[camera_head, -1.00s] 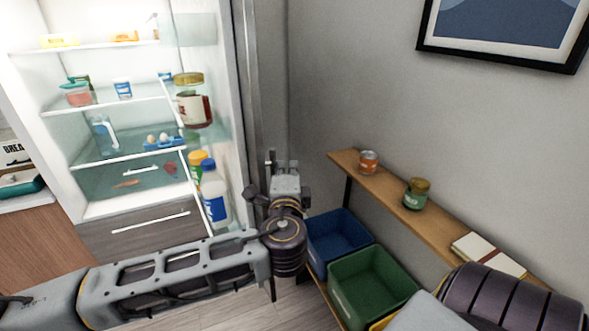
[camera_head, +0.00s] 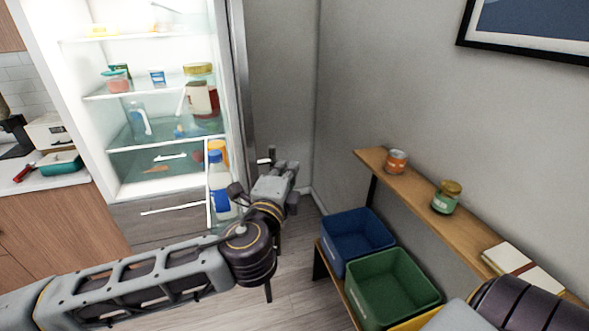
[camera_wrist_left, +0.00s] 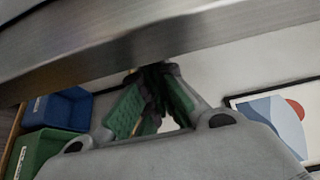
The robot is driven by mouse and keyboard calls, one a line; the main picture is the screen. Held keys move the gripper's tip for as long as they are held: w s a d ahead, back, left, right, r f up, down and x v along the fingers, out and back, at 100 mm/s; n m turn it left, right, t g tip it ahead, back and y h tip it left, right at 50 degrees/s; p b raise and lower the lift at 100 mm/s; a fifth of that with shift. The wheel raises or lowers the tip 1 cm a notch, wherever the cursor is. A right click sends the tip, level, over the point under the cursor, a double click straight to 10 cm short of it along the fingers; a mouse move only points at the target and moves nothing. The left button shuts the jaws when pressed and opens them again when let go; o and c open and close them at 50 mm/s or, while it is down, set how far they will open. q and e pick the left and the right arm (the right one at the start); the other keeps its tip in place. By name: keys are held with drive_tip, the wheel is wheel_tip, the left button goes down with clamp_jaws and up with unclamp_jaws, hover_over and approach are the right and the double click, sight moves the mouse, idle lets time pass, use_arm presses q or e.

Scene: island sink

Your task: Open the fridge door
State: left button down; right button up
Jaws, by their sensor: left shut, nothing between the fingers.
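The fridge (camera_head: 125,190) stands open at the left of the head view, with its lit shelves in plain sight. Its door (camera_head: 238,70) stands out at the right of the shelves, with jars and bottles on its inner side. My left gripper (camera_head: 268,160) is by the door's outer edge, low down, pointing away from me. In the left wrist view its green-padded fingers (camera_wrist_left: 155,82) are shut and empty, close under the metal door edge (camera_wrist_left: 140,42). I cannot tell whether they touch it. My right gripper is not in view.
A wooden bench (camera_head: 425,190) with a can and a jar runs along the right wall. A blue bin (camera_head: 357,240) and a green bin (camera_head: 393,287) are beneath it. A counter (camera_head: 60,185) is at the far left. Bare floor lies between the door and the bins.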

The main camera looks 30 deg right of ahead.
sight(250, 180)
use_arm(q)
drive_tip(key=shift+m+g+h, duration=0.7)
drive_tip(key=shift+g+h, duration=0.1)
drive_tip(key=shift+w+a+r, duration=0.1)
drive_tip(key=shift+w+a, duration=0.1)
drive_tip(key=shift+a, duration=1.8)
drive_tip(key=shift+w+a, duration=0.2)
drive_tip(key=shift+a, duration=1.8)
drive_tip(key=v, duration=0.7)
drive_tip(key=shift+a, duration=0.15)
drive_tip(key=shift+s, duration=0.2)
